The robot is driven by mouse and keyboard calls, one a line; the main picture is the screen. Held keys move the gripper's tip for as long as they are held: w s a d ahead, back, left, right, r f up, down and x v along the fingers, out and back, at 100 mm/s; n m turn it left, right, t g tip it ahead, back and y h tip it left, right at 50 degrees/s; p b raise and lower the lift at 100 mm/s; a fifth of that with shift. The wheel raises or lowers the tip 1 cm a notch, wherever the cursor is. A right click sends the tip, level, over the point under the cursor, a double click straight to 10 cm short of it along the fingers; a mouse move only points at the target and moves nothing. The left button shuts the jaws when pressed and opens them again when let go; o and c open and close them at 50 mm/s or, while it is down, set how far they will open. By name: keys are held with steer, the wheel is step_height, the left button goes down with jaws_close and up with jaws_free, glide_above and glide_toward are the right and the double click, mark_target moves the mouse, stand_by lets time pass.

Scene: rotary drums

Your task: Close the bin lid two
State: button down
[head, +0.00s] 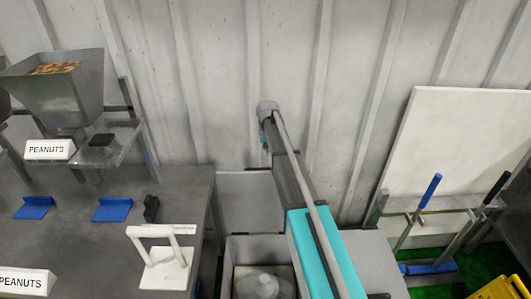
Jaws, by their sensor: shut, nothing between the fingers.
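A grey open bin (238,262) stands at the bottom middle, with a whitish, rounded item (265,284) inside. A flat grey panel (248,195) stands upright behind it, by the wall, and looks like a raised lid. A flat grey surface (378,262) lies to the right of the bin and may be another lid, lying level. No label tells which one is lid two. My arm's teal and grey links cross over the right side of the open bin and hide part of it. I cannot see my gripper's fingers.
A dark grey table on the left holds a white stand (165,268), blue pieces (112,210) and a peanuts sign (27,282). A hopper (58,85) stands behind it. On the right are a white board (455,140), blue- and black-handled tools (432,187) and a yellow object (503,289).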

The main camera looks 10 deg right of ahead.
steer(key=shift+s+a+f+b, duration=0.15)
steer(key=shift+s+f, duration=0.1)
steer(key=shift+s, duration=0.4)
steer(key=shift+s+a+f+b, duration=0.1)
steer(key=shift+s+f+b, duration=0.15)
steer(key=shift+s, duration=0.45)
steer(key=shift+s+a+f+b, duration=0.15)
steer(key=shift+s+f, duration=0.15)
steer(key=shift+s, duration=0.35)
